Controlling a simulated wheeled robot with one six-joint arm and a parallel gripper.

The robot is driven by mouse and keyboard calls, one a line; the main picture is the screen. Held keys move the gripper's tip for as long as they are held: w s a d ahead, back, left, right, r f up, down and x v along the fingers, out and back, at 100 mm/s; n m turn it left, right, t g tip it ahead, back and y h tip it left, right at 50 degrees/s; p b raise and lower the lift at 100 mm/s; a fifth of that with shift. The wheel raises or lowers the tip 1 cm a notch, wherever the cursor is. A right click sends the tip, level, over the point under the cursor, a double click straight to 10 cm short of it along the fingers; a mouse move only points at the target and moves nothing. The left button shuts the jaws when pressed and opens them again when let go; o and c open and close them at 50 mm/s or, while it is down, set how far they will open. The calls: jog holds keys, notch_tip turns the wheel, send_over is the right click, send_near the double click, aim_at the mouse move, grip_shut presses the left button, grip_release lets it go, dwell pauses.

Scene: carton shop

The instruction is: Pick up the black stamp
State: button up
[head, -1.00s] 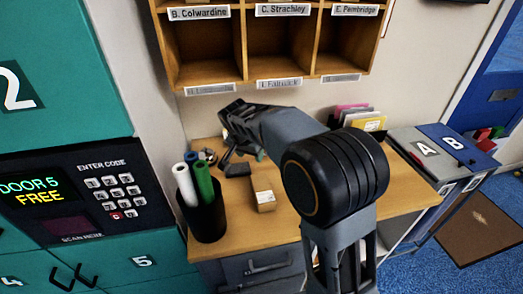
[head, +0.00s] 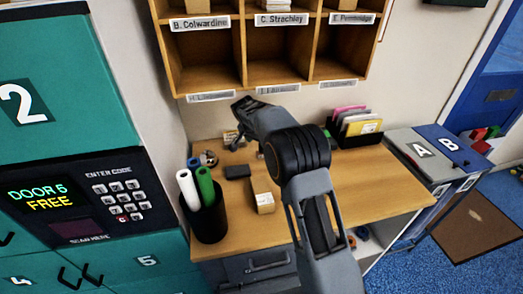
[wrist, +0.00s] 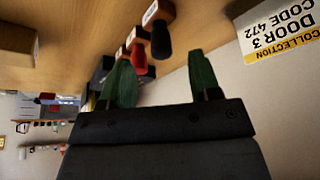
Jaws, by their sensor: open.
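The black stamp (wrist: 161,38) shows in the wrist view at the top middle, with a black handle and a wooden base bearing a white label. A stamp with a red handle (wrist: 138,60) stands beside it, with another partly hidden behind. My gripper (wrist: 163,76) is open, its two green fingers apart with nothing held between them. The black stamp lies beyond the fingertips, roughly in line with the gap. In the head view my gripper (head: 240,104) is above the back of the desk, below the pigeonholes; I cannot make out the black stamp there.
The wooden desk (head: 345,195) holds a dark block (head: 237,171), a small carton (head: 264,202), a black pot of rolls (head: 208,222) and a file rack (head: 357,137). Pigeonholes (head: 208,79) hang above.

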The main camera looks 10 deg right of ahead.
aim_at(261, 150)
jog(key=x, duration=0.1)
jog(key=p+x, duration=0.1)
jog(key=x, duration=0.2)
jog(key=shift+w+d+r, duration=0.1)
jog(key=shift+w+d, duration=0.25)
jog(key=shift+w+d+f, duration=0.15)
jog(key=shift+d+f, duration=0.05)
jog(key=shift+f, duration=0.4)
jog(key=c, duration=1)
